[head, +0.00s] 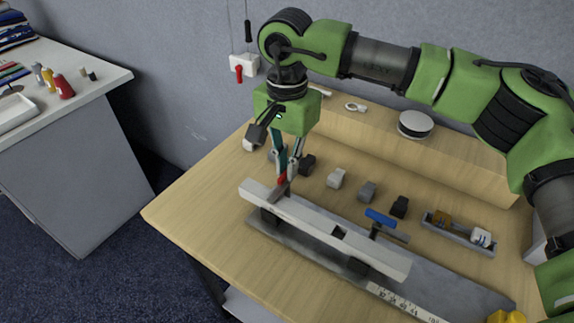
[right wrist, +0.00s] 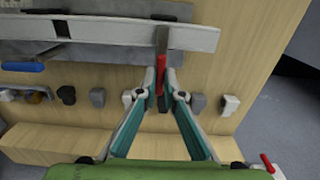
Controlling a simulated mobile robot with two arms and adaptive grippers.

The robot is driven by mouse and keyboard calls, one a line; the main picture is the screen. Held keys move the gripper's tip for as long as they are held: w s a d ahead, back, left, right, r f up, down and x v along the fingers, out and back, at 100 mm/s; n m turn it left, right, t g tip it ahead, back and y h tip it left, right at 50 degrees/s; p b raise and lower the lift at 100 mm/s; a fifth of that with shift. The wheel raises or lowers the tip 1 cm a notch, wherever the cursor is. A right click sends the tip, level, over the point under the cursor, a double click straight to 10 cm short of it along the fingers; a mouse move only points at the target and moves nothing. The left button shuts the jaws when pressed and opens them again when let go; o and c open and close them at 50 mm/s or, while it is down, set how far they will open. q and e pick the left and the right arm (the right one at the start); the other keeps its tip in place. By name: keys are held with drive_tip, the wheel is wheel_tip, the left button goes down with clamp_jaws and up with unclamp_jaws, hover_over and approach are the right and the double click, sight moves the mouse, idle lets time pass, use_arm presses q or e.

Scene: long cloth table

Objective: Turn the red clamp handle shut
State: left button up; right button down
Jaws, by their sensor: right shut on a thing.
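The red clamp handle (head: 281,180) is at the left end of a long pale bar (head: 370,252). My right gripper (head: 283,172) comes down from above and is shut on the red handle. In the right wrist view the red handle (right wrist: 160,82) sits between the two fingertips (right wrist: 161,76). A dark metal clamp arm (right wrist: 162,40) runs from it across the pale bar. The fingers hide part of the handle. My left gripper is in neither view.
A second clamp with a blue handle (head: 380,216) stands farther right along the bar. Several small grey and black blocks (head: 336,178) line the table behind. A grey tray (head: 460,234) holds small parts. The wooden table (head: 190,213) is clear at the left corner.

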drive_tip(key=shift+r, duration=0.1)
drive_tip(key=c, duration=2.2)
unclamp_jaws()
drive_tip(key=shift+o, duration=0.2)
wheel_tip(320, 180, up, 12)
